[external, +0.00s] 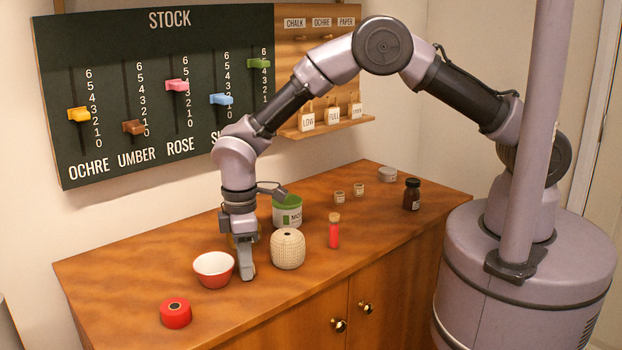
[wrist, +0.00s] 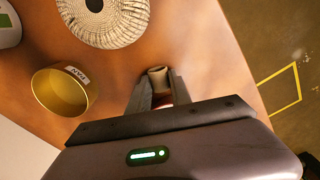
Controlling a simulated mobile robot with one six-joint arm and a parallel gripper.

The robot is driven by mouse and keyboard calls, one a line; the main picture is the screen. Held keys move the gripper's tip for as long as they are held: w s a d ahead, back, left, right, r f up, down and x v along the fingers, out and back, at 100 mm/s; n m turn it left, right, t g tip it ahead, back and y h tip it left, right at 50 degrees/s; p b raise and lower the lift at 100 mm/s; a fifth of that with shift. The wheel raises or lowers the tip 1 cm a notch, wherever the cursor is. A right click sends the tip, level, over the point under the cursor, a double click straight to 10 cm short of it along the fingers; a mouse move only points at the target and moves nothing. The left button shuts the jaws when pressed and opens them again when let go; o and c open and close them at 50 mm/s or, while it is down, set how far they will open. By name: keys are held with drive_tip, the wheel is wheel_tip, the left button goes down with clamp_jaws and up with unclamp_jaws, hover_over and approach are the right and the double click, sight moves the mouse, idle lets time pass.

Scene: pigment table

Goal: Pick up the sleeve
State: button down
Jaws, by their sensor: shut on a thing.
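My gripper (external: 247,273) points straight down near the table's front edge, between the red-and-white bowl and the woven vase. In the wrist view its two fingers (wrist: 155,88) are shut on a small tan, tube-like piece, which I take to be the sleeve (wrist: 157,72). Its far end shows between the fingertips; the rest is hidden by the fingers. In the external view the gripper hides the sleeve. I cannot tell whether it touches the table.
The woven vase (external: 288,249) stands close to the right, the red bowl (external: 213,271) close to the left. A labelled gold bowl (wrist: 48,92) is near the gripper. A red round piece (external: 176,313), red corked vial (external: 333,231), green-topped tub (external: 288,212) and brown bottle (external: 411,194) stand around.

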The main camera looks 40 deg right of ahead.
wheel_tip(320, 180, up, 9)
drive_tip(key=p, duration=0.3)
drive_tip(key=shift+s+r, duration=0.1)
drive_tip(key=shift+r, duration=0.05)
drive_tip(key=s+d+p, duration=0.2)
drive_tip(key=s+d, duration=0.5)
drive_tip(key=s, duration=0.4)
drive_tip(key=b, duration=0.2)
hover_over(233, 265)
drive_tip(key=shift+w+d+f, duration=0.15)
drive_tip(key=shift+d+f, duration=0.05)
drive_tip(key=shift+f, duration=0.3)
wheel_tip(233, 265, down, 4)
drive_tip(key=shift+w+r+b, duration=0.1)
drive_tip(key=shift+r+b, duration=0.05)
drive_tip(key=shift+b, duration=0.45)
drive_tip(key=shift+r, duration=0.15)
